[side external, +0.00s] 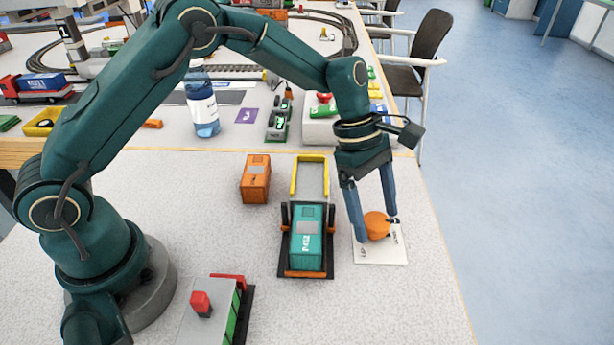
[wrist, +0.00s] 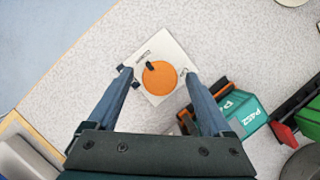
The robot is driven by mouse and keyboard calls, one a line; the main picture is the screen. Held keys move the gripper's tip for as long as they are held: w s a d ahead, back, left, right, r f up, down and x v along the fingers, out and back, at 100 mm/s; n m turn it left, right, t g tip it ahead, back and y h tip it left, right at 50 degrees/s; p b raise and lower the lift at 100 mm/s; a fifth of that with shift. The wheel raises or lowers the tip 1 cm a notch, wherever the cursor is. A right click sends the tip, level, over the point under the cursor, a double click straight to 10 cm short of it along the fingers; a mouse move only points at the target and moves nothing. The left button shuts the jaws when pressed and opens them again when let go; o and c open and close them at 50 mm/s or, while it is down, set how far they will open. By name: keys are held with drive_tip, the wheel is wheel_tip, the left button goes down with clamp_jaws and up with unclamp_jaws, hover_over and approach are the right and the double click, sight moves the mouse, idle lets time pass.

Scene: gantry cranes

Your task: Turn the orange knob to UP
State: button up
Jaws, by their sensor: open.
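The orange knob (side external: 377,225) is a round disc on a white label plate (side external: 380,254) near the table's right edge. In the wrist view the knob (wrist: 160,78) shows a dark pointer mark near its upper left rim, and the plate (wrist: 172,47) carries small lettering that I cannot read fully. My gripper (side external: 374,229) is open and points down at the knob, one finger to each side of it. In the wrist view my gripper's (wrist: 160,80) fingertips lie left and right of the knob, with gaps showing between them and its rim.
A teal container (side external: 307,240) sits in a black and orange cradle just left of the plate. An orange container (side external: 256,179) stands farther left. A box with a red button (side external: 201,303) is at the front. Behind are a bottle (side external: 202,105) and switches (side external: 277,122).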

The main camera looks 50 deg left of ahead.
drive_tip(key=shift+c, duration=0.3)
clamp_jaws()
drive_tip(key=m+g, duration=0.1)
drive_tip(key=m, duration=0.2)
drive_tip(key=shift+w+m, duration=0.15)
drive_tip(key=shift+m, duration=0.15)
drive_tip(key=shift+m+g+y, duration=0.4)
drive_tip(key=shift+m+g, duration=0.4)
drive_tip(key=shift+m, duration=1.2)
drive_tip(key=shift+o, duration=0.3)
unclamp_jaws()
